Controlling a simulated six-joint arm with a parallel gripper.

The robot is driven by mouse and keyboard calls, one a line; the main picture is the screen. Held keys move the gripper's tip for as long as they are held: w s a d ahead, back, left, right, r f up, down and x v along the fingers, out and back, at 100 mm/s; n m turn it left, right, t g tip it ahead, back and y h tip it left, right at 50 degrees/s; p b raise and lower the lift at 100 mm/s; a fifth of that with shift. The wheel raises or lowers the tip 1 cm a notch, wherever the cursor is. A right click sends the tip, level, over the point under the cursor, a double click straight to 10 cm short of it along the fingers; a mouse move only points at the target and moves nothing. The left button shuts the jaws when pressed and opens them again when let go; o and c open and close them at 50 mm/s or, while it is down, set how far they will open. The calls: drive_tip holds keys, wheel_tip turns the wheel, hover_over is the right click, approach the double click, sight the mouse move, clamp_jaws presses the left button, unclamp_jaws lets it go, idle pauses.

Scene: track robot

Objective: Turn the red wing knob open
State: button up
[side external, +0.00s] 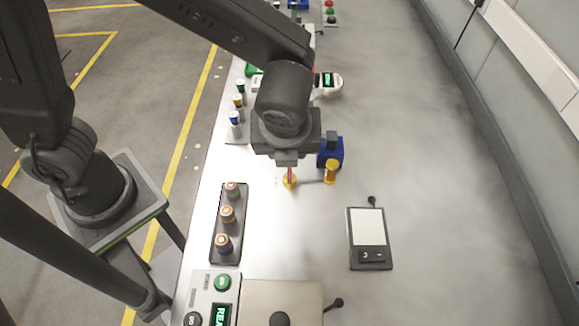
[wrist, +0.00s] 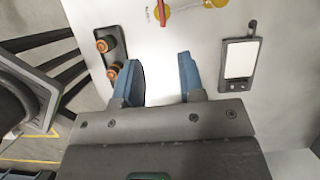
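The red wing knob (side external: 290,174) stands on a small yellow base on the bench, just below my gripper in the side view. In the wrist view the red knob (wrist: 162,14) shows as a thin bar at the top edge, beyond my fingertips, partly cut off by the frame. My gripper (wrist: 160,72) is open, with its two blue fingers apart and nothing between them.
A rack of copper-topped cylinders (side external: 228,213) is at left front. A flat scale-like device (side external: 369,238) lies at right front. The bench between them is clear.

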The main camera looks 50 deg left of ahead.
sight(290, 170)
drive_tip(key=shift+m, duration=0.3)
drive_tip(key=x, duration=1.4)
drive_tip(key=shift+d+f, duration=0.15)
drive_tip(key=shift+d, duration=0.05)
drive_tip(key=shift+c, duration=0.4)
clamp_jaws()
